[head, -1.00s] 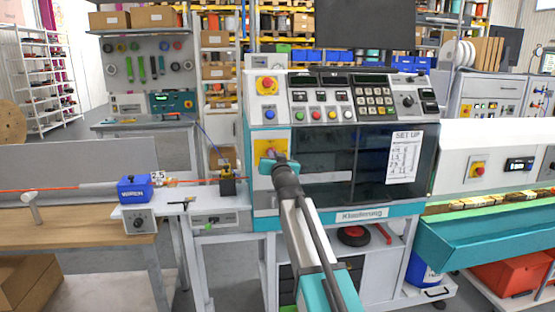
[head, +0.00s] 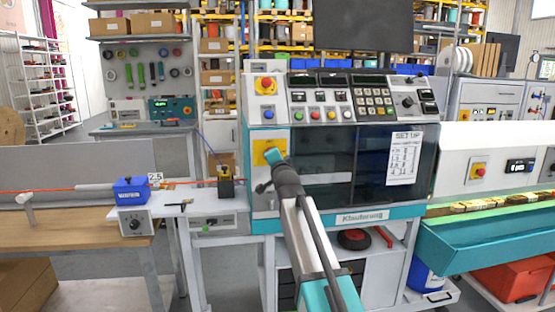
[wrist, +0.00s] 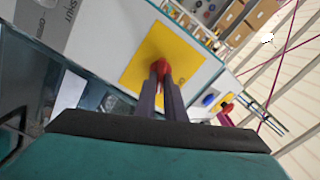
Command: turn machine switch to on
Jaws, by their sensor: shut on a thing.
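The machine switch is a red knob (wrist: 160,67) on a square yellow plate (wrist: 150,50), on the front of the grey and teal machine. In the head view the yellow plate (head: 261,147) shows left of the dark window, and my gripper (head: 272,156) covers the knob. In the wrist view my gripper's two dark fingers (wrist: 160,85) are closed around the red knob, one on each side. The knob's exact angle is hard to tell, as the fingers hide part of it.
Above the plate is a red emergency button on yellow (head: 265,84) with a blue button (head: 268,114) below it. A keypad panel (head: 372,97) is to the right. A blue box (head: 130,190) and an orange cable (head: 60,189) are at the left bench.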

